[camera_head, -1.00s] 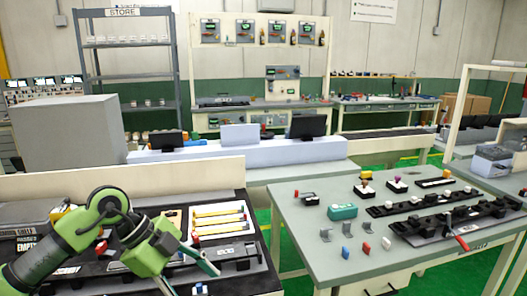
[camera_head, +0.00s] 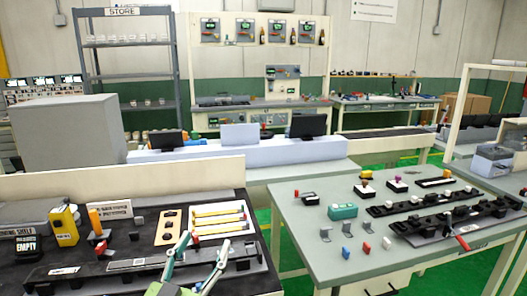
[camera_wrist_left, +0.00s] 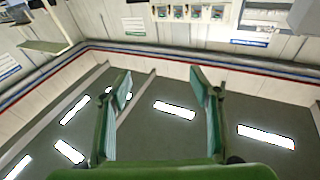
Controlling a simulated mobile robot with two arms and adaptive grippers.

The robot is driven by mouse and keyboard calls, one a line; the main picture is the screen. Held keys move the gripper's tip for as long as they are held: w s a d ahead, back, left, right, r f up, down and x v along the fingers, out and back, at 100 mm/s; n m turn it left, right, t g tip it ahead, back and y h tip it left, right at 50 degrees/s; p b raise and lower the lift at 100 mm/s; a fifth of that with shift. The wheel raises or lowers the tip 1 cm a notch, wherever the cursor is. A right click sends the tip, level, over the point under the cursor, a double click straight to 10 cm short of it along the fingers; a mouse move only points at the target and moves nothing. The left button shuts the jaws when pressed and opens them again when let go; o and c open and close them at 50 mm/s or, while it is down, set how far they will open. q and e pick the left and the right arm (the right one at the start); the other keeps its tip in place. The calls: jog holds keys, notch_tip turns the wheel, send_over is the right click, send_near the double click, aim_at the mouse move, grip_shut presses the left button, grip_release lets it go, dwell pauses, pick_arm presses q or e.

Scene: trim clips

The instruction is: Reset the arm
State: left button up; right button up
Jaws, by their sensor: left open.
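My left gripper (camera_head: 197,261) is at the bottom of the head view, in front of the dark left bench. Its two fingers stand apart, pointing up and away, with nothing between them. In the left wrist view the open green fingers (camera_wrist_left: 162,93) show the room's wall and a grey surface with bright light patches beyond them, and no object in the grasp. My right gripper is not in view.
The dark left bench (camera_head: 110,284) holds a long black rail fixture (camera_head: 85,276), a yellow device (camera_head: 64,226), and a tray of yellow-handled tools (camera_head: 218,216). The grey right table (camera_head: 300,225) carries a teal box (camera_head: 342,211), clips and black rails. A green floor gap separates them.

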pick_arm(q)
jog(key=s+a+f+n+g+y, duration=0.1)
jog(key=s+a+f+g+y, duration=0.2)
jog(key=f, duration=0.4)
jog(key=s+a+f+n+g, duration=0.1)
jog(key=s+a+f+g, duration=0.2)
jog(key=f, duration=0.4)
jog(key=s+a+f+n+g+y, duration=0.1)
jog(key=s+a+f+g+y, duration=0.15)
jog(key=s+f, duration=0.35)
jog(key=s+f+m+g+h, duration=0.1)
jog(key=s+f+g, duration=0.4)
jog(key=s, duration=0.4)
jog(key=s+f+g, duration=0.2)
jog(key=s+f, duration=0.4)
jog(key=s, duration=0.2)
notch_tip(320, 180, down, 26)
jog(key=s+d+g, duration=0.1)
jog(key=s+g, duration=0.1)
jog(key=s, duration=0.1)
jog(key=s+a+f+m+g, duration=0.1)
jog(key=s+a+f, duration=0.2)
jog(key=s+f, duration=1.3)
jog(key=shift+s+f, duration=0.4)
